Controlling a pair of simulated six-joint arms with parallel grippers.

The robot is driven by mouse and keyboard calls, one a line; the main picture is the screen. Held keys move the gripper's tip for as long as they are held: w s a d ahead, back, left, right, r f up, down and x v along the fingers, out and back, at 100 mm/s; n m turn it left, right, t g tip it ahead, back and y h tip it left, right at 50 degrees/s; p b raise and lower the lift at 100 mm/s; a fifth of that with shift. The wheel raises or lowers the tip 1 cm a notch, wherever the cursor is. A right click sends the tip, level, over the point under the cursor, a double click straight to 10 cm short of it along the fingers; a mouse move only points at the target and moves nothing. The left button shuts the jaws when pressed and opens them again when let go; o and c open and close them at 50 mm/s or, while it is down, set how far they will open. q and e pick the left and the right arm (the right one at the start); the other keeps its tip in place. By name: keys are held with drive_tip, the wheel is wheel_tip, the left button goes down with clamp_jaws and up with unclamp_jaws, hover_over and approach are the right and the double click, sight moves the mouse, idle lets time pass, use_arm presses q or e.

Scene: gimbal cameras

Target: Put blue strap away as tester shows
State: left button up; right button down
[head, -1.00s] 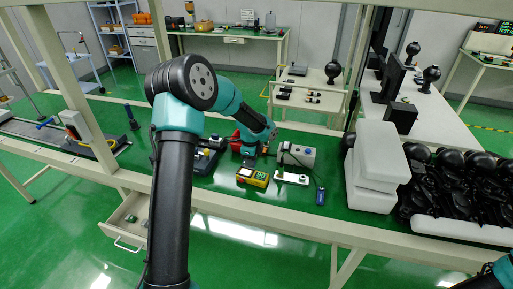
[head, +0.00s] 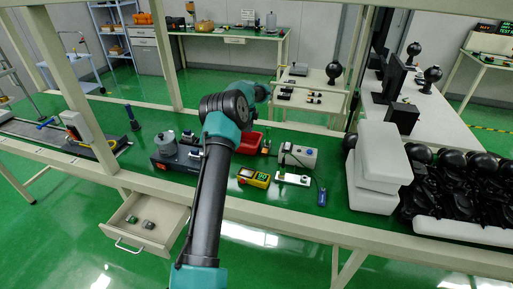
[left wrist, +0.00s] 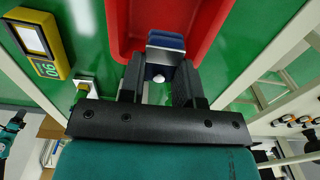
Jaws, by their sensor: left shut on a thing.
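My left gripper (left wrist: 160,74) is shut on a blue strap (left wrist: 165,42), which shows as a dark blue folded piece between the fingertips. In the left wrist view it is above the red tray (left wrist: 120,22); I cannot tell whether the strap touches the tray. In the head view the red tray (head: 256,132) is partly behind my left arm, and the fingers do not show clearly. The yellow tester (head: 254,178) with a lit green display lies on the green bench in front of the tray; it also shows in the left wrist view (left wrist: 37,42). My right gripper is out of view.
An open drawer (head: 125,237) below the bench holds small items. White foam blocks (head: 375,170) stand at right. A bench frame post rises at left.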

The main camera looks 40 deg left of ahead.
use_arm(q)
drive_tip(key=shift+w+a, duration=0.1)
drive_tip(key=shift+a, duration=0.15)
drive_tip(key=shift+f, duration=3.1)
drive_tip(key=shift+f, duration=1.9)
drive_tip(key=shift+f, duration=0.15)
drive_tip(key=o, duration=1)
drive_tip(key=shift+c, duration=0.2)
